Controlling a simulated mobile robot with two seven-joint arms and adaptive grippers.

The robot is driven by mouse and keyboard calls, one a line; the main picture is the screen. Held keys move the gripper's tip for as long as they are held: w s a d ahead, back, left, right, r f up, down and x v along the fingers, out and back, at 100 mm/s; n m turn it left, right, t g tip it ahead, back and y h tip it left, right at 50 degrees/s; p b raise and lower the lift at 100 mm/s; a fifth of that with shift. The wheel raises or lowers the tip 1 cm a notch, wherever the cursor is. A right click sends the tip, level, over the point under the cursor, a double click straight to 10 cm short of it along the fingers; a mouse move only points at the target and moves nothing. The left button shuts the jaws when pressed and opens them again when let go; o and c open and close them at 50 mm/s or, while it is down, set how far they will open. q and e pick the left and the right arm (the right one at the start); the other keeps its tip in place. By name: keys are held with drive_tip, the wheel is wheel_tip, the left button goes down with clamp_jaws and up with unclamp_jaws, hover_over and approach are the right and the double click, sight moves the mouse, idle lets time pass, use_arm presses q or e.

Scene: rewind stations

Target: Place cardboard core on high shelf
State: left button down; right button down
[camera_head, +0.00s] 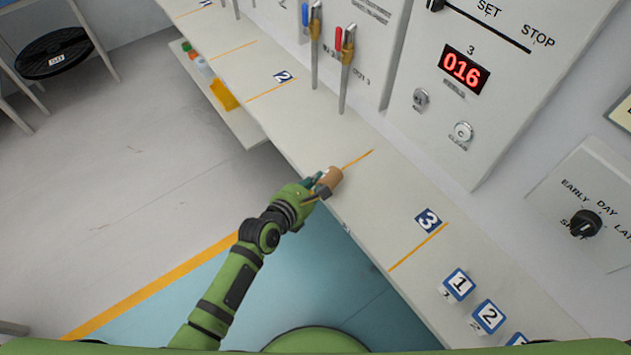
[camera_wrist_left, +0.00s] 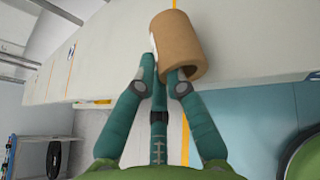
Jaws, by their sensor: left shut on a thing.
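The cardboard core (camera_head: 331,177) is a short brown tube with an open end. My left gripper (camera_head: 318,186) is shut on it at the front edge of the long pale bench (camera_head: 335,140), close to an orange line. In the left wrist view, the core (camera_wrist_left: 172,38) sits at the fingertips of my left gripper (camera_wrist_left: 163,72), with one finger reaching to its open end. Whether the core touches the bench is unclear. My right gripper is not in view. I cannot tell which surface is the high shelf.
Numbered blocks (camera_head: 459,285) stand at the bench's near right. The floor at left is mostly clear.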

use_arm(q)
drive_tip(key=shift+f, duration=0.2)
drive_tip(key=shift+f, duration=0.15)
drive_tip(key=c, duration=1.3)
unclamp_jaws()
